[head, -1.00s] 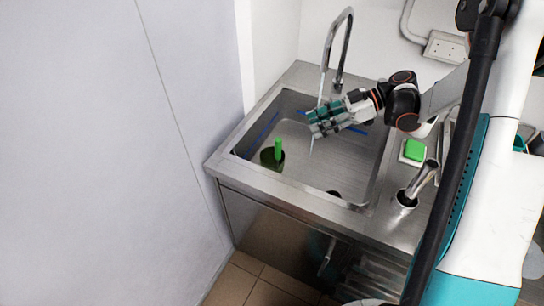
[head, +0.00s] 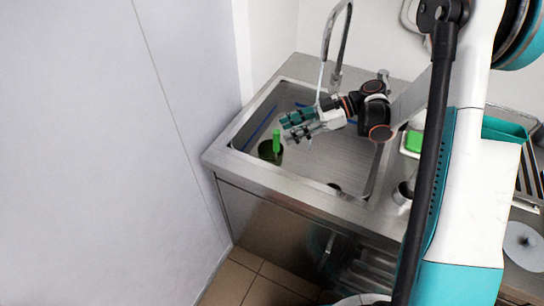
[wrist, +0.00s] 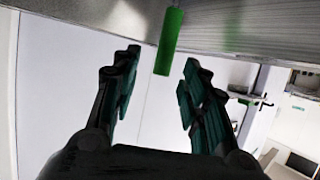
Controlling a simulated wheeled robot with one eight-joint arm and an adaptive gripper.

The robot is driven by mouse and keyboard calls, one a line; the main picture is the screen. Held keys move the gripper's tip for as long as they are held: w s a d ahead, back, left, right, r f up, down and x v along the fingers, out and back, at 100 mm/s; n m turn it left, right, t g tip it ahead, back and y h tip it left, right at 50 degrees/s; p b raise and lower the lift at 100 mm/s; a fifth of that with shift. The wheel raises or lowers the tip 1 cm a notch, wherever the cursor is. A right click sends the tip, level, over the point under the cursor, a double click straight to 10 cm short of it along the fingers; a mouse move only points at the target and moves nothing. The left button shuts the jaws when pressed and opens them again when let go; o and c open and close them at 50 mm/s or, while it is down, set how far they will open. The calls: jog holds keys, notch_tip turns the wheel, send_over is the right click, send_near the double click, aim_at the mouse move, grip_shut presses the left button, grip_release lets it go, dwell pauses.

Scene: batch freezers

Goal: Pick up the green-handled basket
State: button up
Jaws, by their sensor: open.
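The green-handled basket (head: 268,154) sits in the left part of the steel sink basin, a small dark cup with its bright green handle (head: 277,141) standing up. In the wrist view the green handle (wrist: 169,41) shows beyond the fingertips, between the two fingers in the picture; the basket's body is not clear there. My gripper (head: 284,129) is open and empty, over the sink just above and right of the handle in the head view. In the wrist view its fingers (wrist: 160,75) are spread apart and do not touch the handle.
The sink (head: 225,148) has raised steel rims. A tall faucet (head: 328,50) stands behind my gripper. A green sponge (head: 414,141) and a metal cylinder (head: 403,193) are on the right counter. A pale wall (head: 110,150) closes the left side.

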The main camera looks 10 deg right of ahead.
aim_at(276, 134)
jog(key=b+x, duration=0.2)
jog(key=x, duration=0.3)
jog(key=shift+s+a+r, duration=0.1)
jog(key=shift+s+r, duration=0.1)
jog(key=shift+r, duration=0.1)
grip_shut()
